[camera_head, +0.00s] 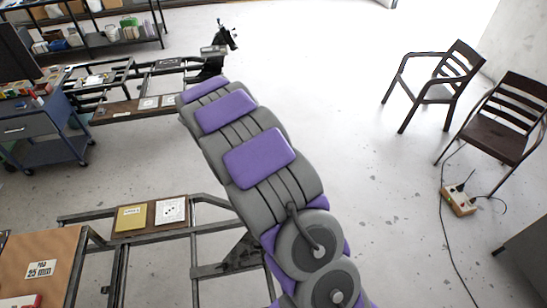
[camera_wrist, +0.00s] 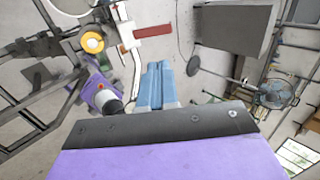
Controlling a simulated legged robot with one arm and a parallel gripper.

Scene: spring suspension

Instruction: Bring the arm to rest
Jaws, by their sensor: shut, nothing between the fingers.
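My arm (camera_head: 258,158), grey with purple pads, stretches from the bottom middle of the head view up and left. It appears raised above the floor and in front of the metal frames. I cannot make out my gripper's fingers in the head view. In the wrist view, a purple body with a dark strip fills the bottom. Two pale blue fingers of my gripper (camera_wrist: 158,68) seem to stand side by side above it, shut, with nothing seen between them.
Metal frames with boards (camera_head: 148,215) stand at the left, beside a blue drawer cart (camera_head: 42,130). Two dark chairs (camera_head: 432,80) (camera_head: 497,125) and a power strip (camera_head: 459,200) are at the right. Open floor lies between. A fan (camera_wrist: 275,93) shows in the wrist view.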

